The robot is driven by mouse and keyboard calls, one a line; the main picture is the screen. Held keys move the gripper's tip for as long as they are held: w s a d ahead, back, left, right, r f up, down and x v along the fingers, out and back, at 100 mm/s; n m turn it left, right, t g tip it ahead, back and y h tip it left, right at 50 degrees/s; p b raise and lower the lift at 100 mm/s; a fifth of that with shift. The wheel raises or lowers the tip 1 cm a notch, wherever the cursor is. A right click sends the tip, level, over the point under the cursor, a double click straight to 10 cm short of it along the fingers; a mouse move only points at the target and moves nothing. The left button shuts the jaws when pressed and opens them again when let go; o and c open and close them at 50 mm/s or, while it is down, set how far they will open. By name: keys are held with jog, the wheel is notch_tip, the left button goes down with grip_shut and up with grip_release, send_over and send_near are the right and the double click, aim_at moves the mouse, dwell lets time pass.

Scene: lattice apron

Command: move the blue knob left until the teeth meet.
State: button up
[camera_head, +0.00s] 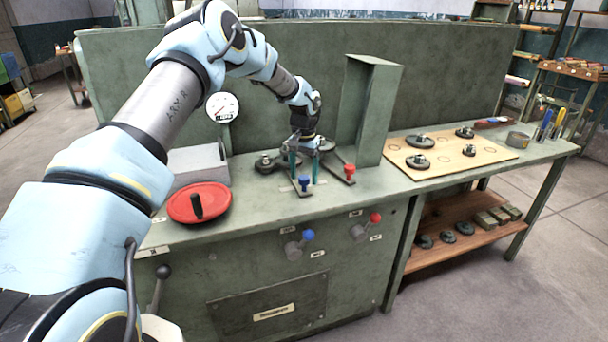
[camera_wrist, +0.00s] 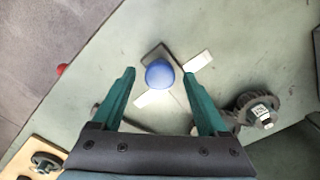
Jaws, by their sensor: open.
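The blue knob (camera_head: 305,183) stands on a small metal slide near the bench's front edge. In the wrist view the round blue knob (camera_wrist: 159,75) lies between the fingertips, with a visible gap on each side. My gripper (camera_head: 304,167) is open above and around it, pointing down; its teal fingers also show in the wrist view (camera_wrist: 159,73). A toothed gear (camera_wrist: 260,108) with a pale hub sits at right in the wrist view. In the head view a gear (camera_head: 265,162) shows left of my gripper. My gripper hides the space where teeth could meet.
A red knob (camera_head: 349,170) stands right of the blue one, before a tall green post (camera_head: 372,115). A red disc (camera_head: 199,203) with a black handle lies left. Blue (camera_head: 308,235) and red (camera_head: 375,218) handles are on the front panel. A board (camera_head: 455,160) carries several gears.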

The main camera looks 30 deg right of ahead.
notch_tip(320, 180, up, 11)
jog(key=b, duration=0.3)
jog(key=shift+f, duration=0.15)
dwell(0.3)
jog(key=s+a+r+n, duration=0.1)
jog(key=s+a+n, duration=0.1)
jog(key=a, duration=1.1)
jog(key=s+a+r+n, duration=0.1)
jog(key=s+a+n, duration=0.1)
jog(key=a, duration=1.1)
jog(key=s+a+f+n+t, duration=0.1)
jog(key=s+a+n, duration=0.4)
jog(key=s+a, duration=1)
jog(key=shift+s+a+f+t, duration=0.15)
jog(key=shift+a+f+t, duration=0.15)
jog(key=shift+a, duration=0.45)
